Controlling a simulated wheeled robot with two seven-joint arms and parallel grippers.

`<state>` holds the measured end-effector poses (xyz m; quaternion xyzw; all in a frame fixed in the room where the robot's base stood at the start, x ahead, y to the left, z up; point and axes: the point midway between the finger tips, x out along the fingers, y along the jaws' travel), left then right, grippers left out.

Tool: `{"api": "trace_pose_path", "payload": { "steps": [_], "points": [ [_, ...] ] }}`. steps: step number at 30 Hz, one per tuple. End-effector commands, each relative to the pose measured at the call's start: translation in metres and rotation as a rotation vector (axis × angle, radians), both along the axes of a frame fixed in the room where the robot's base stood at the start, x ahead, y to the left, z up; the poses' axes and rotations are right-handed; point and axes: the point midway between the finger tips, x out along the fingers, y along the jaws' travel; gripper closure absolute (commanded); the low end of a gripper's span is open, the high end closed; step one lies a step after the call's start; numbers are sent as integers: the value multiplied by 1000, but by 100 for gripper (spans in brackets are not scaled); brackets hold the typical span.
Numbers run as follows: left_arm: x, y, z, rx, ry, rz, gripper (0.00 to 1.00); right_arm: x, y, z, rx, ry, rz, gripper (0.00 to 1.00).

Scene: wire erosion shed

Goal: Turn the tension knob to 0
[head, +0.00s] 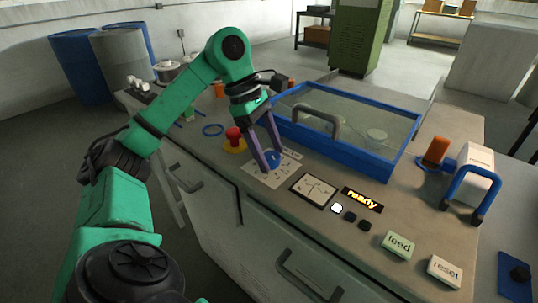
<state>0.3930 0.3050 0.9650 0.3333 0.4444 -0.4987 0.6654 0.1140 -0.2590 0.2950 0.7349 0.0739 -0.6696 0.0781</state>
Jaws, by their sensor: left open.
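The tension knob appears to be the small blue knob (272,158) on a pale marked dial plate (256,178) on the bench top. My left gripper (272,161) points down at it, its two purple fingers open on either side of the knob. I cannot tell whether the fingers touch it. The fingers hide part of the knob and plate, and the dial marks are too small to read. My right gripper is not in view.
A red stop button (233,136) stands close left of the gripper. A blue-framed tank (395,165) with a grey handle lies behind it. A gauge (314,190), a lit "ready" display (362,200), a feed button (398,246) and a reset button (444,271) are to the right.

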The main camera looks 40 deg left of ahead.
Motion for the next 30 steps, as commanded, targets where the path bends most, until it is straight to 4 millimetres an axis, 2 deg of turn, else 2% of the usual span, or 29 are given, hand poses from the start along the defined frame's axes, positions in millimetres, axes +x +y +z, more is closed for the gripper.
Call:
{"api": "trace_pose_path", "payload": {
  "steps": [4, 5, 9, 11, 22, 30],
  "points": [
    [0, 0, 1, 0, 0, 0, 23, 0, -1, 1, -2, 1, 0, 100],
    [0, 0, 1, 0, 0, 0, 27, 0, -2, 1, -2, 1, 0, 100],
    [0, 0, 1, 0, 0, 0, 81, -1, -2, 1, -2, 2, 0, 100],
    [0, 0, 1, 0, 0, 0, 100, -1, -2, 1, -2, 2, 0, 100],
    [-1, 0, 0, 1, 0, 43, 100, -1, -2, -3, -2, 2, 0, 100],
    [-2, 0, -1, 3, -2, 200, 100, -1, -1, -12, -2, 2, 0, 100]
  ]
}}
